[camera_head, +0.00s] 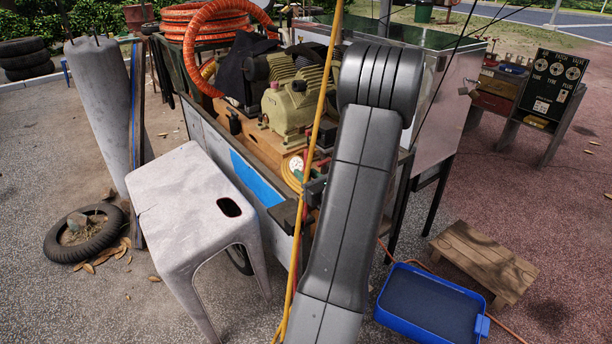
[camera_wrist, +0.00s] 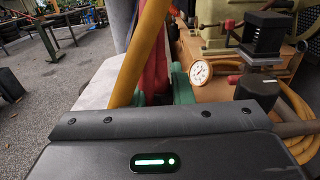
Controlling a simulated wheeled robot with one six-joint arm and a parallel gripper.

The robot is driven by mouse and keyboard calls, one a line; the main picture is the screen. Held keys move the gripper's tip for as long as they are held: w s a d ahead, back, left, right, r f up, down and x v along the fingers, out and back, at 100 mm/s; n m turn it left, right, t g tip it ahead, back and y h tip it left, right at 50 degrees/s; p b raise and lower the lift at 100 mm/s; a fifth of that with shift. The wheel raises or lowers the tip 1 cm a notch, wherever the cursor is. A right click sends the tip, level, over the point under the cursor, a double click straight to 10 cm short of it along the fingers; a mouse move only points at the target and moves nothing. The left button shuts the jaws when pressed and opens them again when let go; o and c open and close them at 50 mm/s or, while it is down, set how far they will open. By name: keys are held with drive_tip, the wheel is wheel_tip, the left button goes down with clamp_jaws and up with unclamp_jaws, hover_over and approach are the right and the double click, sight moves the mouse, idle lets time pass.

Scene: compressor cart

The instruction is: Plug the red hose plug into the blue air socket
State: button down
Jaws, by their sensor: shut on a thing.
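My gripper (camera_wrist: 160,93) shows in the wrist view as a dark body at the bottom with green finger parts beyond it. It is shut on the red hose plug (camera_wrist: 156,72), a red upright shape between the green parts and partly hidden by the yellow hose. In the head view my arm covers much of the gripper area, and the plug's tip cannot be made out. I cannot make out the blue air socket in either view.
A yellow hose (camera_head: 321,105) crosses the compressor cart, close to my arm. A round gauge (camera_wrist: 201,72) is right of the plug. A white stool (camera_head: 178,190) stands left of the cart. A blue tray (camera_head: 395,321) and wooden step (camera_head: 482,258) lie on the right.

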drive_tip(key=shift+w+r, duration=0.1)
drive_tip(key=shift+r, duration=0.2)
drive_tip(key=c, duration=1.2)
unclamp_jaws()
drive_tip(key=shift+f, duration=0.15)
drive_tip(key=b+v, duration=0.1)
drive_tip(key=v, duration=1.3)
